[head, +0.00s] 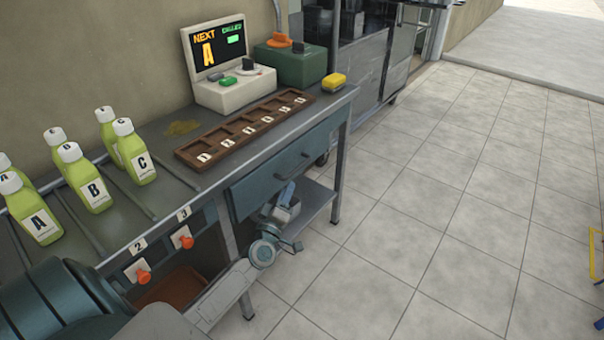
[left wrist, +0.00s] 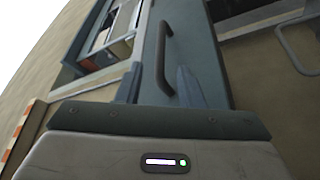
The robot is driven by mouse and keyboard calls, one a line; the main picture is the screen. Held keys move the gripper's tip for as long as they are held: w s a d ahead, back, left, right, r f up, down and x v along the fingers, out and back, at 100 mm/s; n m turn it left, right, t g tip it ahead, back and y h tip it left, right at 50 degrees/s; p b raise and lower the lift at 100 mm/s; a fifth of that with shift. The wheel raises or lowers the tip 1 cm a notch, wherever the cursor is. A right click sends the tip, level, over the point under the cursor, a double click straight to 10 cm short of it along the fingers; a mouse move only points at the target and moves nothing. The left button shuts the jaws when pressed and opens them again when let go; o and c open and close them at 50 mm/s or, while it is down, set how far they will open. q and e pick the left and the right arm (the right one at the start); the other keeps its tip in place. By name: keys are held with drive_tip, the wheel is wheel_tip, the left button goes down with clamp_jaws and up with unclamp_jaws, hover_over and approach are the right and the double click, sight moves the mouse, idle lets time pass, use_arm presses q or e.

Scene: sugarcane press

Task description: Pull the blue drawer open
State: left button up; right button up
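The blue drawer (head: 262,186) sits in the front of the metal workbench, and its front looks flush with the bench. Its dark bar handle (head: 292,166) is on the middle of the front. My left gripper (head: 287,195) is just below and in front of the handle. In the left wrist view, the fingers of my left gripper (left wrist: 158,78) are apart. The handle (left wrist: 164,45) stretches ahead of them, its near end showing between them against the blue drawer front (left wrist: 203,60). I cannot tell whether they touch it. My right gripper is not in view.
Several green bottles (head: 88,178) stand on the bench's left part. Orange knobs (head: 186,241) are left of the drawer.

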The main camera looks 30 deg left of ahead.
sight(294, 172)
use_arm(q)
drive_tip(key=x, duration=0.7)
drive_tip(key=shift+w+a+b, duration=0.15)
drive_tip(key=shift+w+b, duration=0.15)
drive_tip(key=shift+b, duration=0.05)
drive_tip(key=shift+c, duration=0.4)
clamp_jaws()
